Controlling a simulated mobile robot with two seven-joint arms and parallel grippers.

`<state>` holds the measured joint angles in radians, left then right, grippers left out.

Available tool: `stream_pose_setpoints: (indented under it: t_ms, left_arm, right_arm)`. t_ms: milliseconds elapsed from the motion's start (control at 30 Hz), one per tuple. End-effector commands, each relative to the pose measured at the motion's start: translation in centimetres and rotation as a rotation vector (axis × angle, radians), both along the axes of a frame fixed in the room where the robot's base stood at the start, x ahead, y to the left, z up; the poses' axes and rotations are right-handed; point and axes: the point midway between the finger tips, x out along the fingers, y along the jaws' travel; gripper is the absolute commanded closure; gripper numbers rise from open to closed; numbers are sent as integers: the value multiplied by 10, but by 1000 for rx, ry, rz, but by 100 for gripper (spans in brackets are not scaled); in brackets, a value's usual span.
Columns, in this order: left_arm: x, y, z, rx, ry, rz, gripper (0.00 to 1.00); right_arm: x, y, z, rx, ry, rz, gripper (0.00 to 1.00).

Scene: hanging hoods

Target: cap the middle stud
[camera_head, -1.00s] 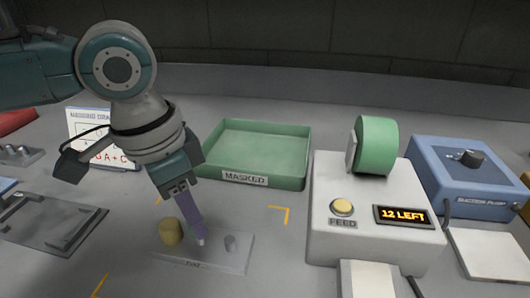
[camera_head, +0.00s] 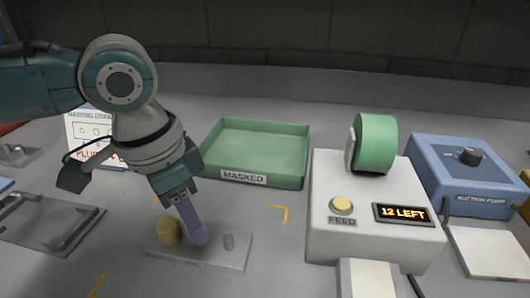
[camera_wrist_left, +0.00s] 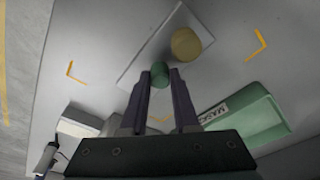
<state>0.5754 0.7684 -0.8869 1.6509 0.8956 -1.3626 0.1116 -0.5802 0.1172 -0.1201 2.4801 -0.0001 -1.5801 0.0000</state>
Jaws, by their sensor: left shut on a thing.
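A flat grey plate (camera_head: 225,259) lies on the bench with a row of studs. Its left stud is covered by a yellowish cap (camera_head: 167,230), and its right stud (camera_head: 229,242) is bare grey. My left gripper (camera_head: 196,240) points down at the middle of the plate, and its fingers hide the middle stud. In the left wrist view my left gripper (camera_wrist_left: 160,80) is shut on a green cap (camera_wrist_left: 159,72), beside the yellowish cap (camera_wrist_left: 186,44). I cannot tell whether the green cap touches the stud or plate. My right gripper is not in view.
An empty green tray (camera_head: 254,183) labelled MASKED stands behind the plate. A white feeder (camera_head: 365,235) with a green roll (camera_head: 377,143) and a "12 LEFT" display stands to the right, near a blue suction pump (camera_head: 463,174). A dark flat fixture (camera_head: 45,226) lies at left.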

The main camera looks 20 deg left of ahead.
Motion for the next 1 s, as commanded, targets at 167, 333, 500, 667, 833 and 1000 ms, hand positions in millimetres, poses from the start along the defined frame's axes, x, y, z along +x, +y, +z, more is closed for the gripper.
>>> stream_pose_setpoints:
  t_ms: [167, 333, 500, 667, 833, 1000]
  left_arm:
    - [0, 0, -3, 1, 1, 0, 100]
    - [0, 0, -6, 1, 1, 0, 100]
    - [0, 0, -8, 1, 1, 0, 100]
    - [0, 0, -11, 0, 0, 0, 100]
    - [0, 0, -11, 0, 0, 0, 100]
    - [0, 0, -11, 0, 0, 0, 61]
  right_arm:
    - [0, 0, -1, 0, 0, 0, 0]
    - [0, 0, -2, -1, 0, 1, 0]
    - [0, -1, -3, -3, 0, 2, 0]
    - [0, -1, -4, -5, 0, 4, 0]
    - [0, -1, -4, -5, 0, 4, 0]
    - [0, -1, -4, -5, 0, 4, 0]
